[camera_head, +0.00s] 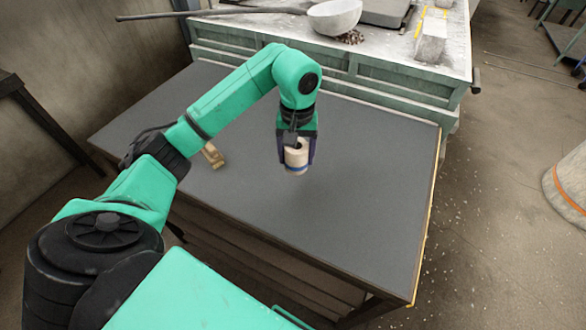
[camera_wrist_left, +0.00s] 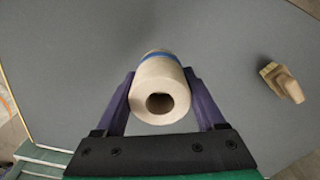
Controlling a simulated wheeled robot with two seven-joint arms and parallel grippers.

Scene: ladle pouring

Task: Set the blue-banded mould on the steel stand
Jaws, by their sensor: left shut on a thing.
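The blue-banded mould (camera_head: 295,157) is a small cream cylinder with a round hole in its top and a blue band low on its side. It also shows in the left wrist view (camera_wrist_left: 160,77), hole facing the camera. My left gripper (camera_head: 297,162) points down with its two dark fingers on either side of the mould and is shut on it. The mould looks upright over the dark table; I cannot tell whether it touches the top. I cannot make out a steel stand for certain in either view. My right gripper is not in view.
The dark grey table (camera_head: 370,190) is mostly clear. A small wooden piece (camera_head: 213,155) lies left of the mould. Behind stands a green bench (camera_head: 350,72) with a pale bowl-shaped ladle (camera_head: 335,17), a flat grey item (camera_head: 386,12) and a pale block (camera_head: 431,45).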

